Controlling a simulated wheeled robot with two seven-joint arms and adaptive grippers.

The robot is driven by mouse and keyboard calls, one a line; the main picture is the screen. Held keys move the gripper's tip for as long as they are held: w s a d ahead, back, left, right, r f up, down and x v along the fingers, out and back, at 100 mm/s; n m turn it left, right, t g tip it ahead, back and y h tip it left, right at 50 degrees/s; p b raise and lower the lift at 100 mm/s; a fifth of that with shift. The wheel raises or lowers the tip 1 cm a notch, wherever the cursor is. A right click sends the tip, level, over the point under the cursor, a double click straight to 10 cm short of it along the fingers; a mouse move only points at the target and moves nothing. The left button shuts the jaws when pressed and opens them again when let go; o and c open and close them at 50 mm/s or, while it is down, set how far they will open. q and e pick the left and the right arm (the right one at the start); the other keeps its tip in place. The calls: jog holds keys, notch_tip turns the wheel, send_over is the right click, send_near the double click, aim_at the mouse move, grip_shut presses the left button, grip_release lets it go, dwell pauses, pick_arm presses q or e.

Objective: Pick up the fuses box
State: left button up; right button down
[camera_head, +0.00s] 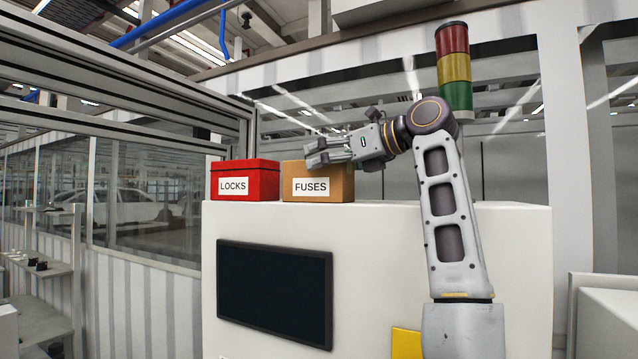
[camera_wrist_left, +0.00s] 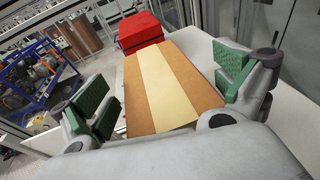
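The fuses box (camera_head: 317,185) is a brown carton with a white "FUSES" label, upright on top of a white cabinet (camera_head: 400,225). In the left wrist view its brown top with a pale tape strip (camera_wrist_left: 165,85) fills the middle. My left gripper (camera_head: 328,153) is above the box's top in the head view. In the left wrist view, my left gripper (camera_wrist_left: 163,88) is open, with green-padded fingers on either side of the box. My right gripper is not in view.
A red "LOCKS" box (camera_head: 245,181) stands just left of the fuses box and shows in the left wrist view (camera_wrist_left: 139,33). A red, yellow and green signal light (camera_head: 454,66) rises behind my arm. A dark screen (camera_head: 274,292) is on the cabinet's front.

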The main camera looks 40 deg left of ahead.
pick_arm(q)
jog(key=c, duration=1.1)
jog(key=shift+r, duration=0.2)
jog(key=shift+r, duration=4.85)
